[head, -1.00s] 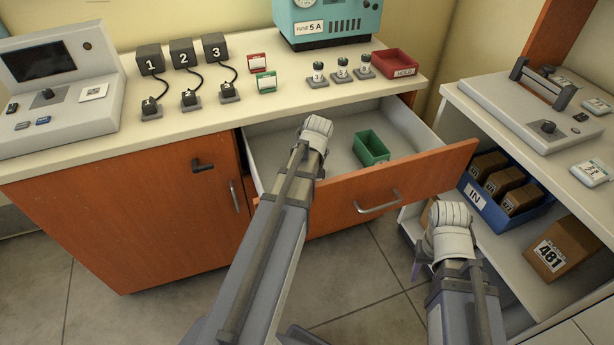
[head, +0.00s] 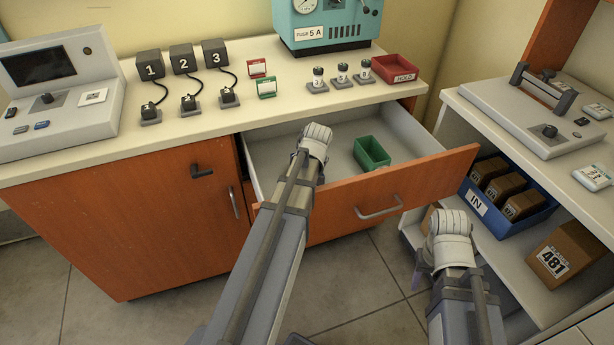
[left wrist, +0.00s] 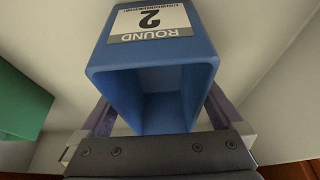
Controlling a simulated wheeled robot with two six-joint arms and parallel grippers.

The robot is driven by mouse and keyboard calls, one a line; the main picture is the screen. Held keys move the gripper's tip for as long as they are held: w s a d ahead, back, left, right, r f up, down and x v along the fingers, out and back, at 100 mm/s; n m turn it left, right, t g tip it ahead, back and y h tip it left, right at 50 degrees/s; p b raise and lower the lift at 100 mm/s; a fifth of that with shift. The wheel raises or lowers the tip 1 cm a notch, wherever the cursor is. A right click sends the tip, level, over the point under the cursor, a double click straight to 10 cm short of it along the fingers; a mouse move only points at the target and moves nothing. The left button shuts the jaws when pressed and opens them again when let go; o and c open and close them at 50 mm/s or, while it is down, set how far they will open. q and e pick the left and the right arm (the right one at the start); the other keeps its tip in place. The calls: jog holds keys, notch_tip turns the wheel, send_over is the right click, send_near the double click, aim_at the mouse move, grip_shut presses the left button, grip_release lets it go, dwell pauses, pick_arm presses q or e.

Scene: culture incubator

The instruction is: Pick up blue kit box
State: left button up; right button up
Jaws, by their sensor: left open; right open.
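The blue kit box (left wrist: 155,62) shows in the left wrist view, open-topped, with a white label reading ROUND 2. My left gripper (left wrist: 155,118) is open, with one purple finger on each side of the box. I cannot tell whether the fingers touch it. In the head view my left wrist is over the open drawer (head: 415,168), and it hides the box and the left gripper's fingers. My right gripper (head: 421,274) is mostly hidden behind its own wrist, low in front of the shelf unit.
A green bin (head: 372,153) stands in the drawer, right of my left wrist. The drawer's orange front is close to my left arm. A blue IN crate (head: 503,222) with brown boxes and a brown box marked 481 (head: 562,256) are on the lower right shelf.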

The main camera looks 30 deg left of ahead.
pick_arm(q)
jog(key=c, duration=1.3)
jog(key=shift+o, duration=0.2)
jog(key=shift+r, duration=0.15)
notch_tip(320, 180, up, 28)
jog(key=p, duration=2.8)
jog(key=shift+r, duration=0.15)
